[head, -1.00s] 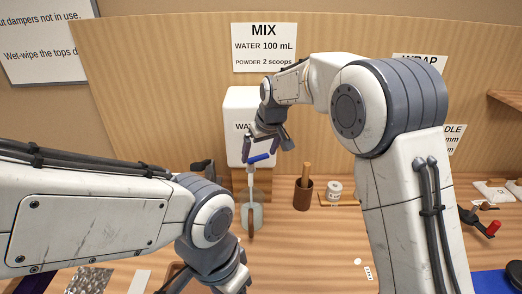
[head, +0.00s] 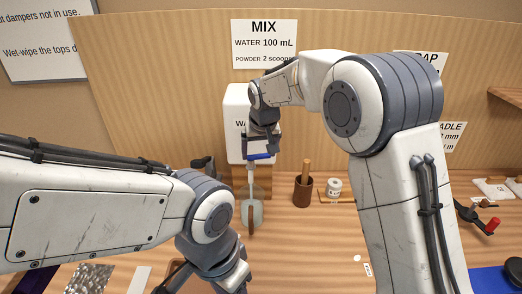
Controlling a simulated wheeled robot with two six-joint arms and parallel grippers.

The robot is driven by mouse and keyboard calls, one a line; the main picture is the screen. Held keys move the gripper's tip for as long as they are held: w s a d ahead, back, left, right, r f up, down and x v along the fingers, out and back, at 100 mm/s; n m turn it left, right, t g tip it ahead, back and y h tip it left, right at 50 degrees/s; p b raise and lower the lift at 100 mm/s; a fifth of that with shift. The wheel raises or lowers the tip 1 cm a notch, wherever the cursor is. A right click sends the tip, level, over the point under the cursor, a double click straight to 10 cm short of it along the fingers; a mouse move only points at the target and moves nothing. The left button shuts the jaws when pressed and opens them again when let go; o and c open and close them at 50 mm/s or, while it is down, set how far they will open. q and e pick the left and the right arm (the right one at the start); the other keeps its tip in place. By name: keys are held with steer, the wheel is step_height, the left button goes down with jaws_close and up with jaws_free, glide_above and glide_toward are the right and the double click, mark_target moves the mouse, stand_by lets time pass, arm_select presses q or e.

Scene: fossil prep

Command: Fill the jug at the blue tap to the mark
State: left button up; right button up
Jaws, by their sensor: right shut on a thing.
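The white water tank (head: 236,104) stands against the back board, with the blue tap lever (head: 259,157) low on its front. My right gripper (head: 260,148) is shut on the blue tap lever from above. A clear jug (head: 260,213) with a brown handle (head: 251,216) stands below and in front of the tap. Its fill mark and water level are too small to make out. My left gripper (head: 222,286) is at the bottom edge, nearer than the jug and apart from it. Its fingertips are cut off or hidden.
A brown cup with a wooden handle in it (head: 303,190) and a small white jar (head: 334,188) stand right of the jug. A sign (head: 264,44) reads water 100 mL, powder 2 scoops. Bare table lies right of the jug.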

steer(key=shift+s+a+m+h, duration=0.1)
steer(key=shift+s+m+h, duration=0.1)
steer(key=shift+m, duration=0.4)
steer(key=shift+s+m+h, duration=0.1)
steer(key=shift+m+h, duration=0.1)
steer(key=shift+m, duration=0.4)
steer(key=o, duration=1.1)
steer(key=shift+c, duration=0.2)
steer(key=shift+s+r+b, duration=0.15)
steer(key=shift+r+b, duration=0.3)
steer(key=shift+r, duration=0.1)
steer(key=b+v, duration=0.1)
steer(key=v, duration=0.8)
steer(key=shift+r+b, duration=0.2)
steer(key=shift+b, duration=0.15)
steer(key=shift+s, duration=0.1)
